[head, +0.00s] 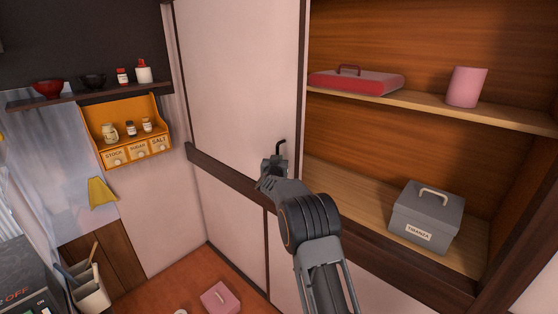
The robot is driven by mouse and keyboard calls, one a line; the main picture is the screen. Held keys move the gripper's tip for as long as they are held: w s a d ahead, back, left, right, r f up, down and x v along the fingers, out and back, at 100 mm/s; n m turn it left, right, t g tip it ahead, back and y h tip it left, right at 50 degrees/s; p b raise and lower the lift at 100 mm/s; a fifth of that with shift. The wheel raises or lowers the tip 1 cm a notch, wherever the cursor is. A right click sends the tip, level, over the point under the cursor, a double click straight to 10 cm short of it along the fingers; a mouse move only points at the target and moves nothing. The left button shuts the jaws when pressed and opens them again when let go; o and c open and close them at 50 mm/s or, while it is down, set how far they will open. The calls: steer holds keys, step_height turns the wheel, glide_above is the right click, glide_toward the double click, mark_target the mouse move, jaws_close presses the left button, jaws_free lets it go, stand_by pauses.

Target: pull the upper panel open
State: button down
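The upper panel (235,70) is a large pale sliding door with dark edges, left of centre in the head view. It covers the left part of the upper cupboard, whose right part stands open with shelves showing. My gripper (279,152) is in front of the panel's lower right part, close to its right edge. One thin dark finger shows bent upward against the pale panel. I cannot tell whether it touches the panel, nor how far apart the fingers are. My arm hides part of the dark rail below.
The open cupboard holds a red lidded box (355,82), a pink cup (466,87) and a grey handled box (427,216). A dark rail (225,168) runs below the panel. An orange spice rack (126,132) hangs at left. A pink box (220,298) lies on the floor.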

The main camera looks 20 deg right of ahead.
steer(key=shift+w+d+r, duration=0.1)
steer(key=shift+r, duration=0.05)
steer(key=c, duration=1.3)
jaws_free()
steer(key=shift+d, duration=0.1)
steer(key=shift+o, duration=0.8)
steer(key=shift+a, duration=0.25)
steer(key=b+v, duration=0.4)
steer(key=v, duration=0.9)
steer(key=shift+s+a, duration=0.25)
steer(key=shift+s, duration=0.05)
steer(key=shift+f, duration=0.25)
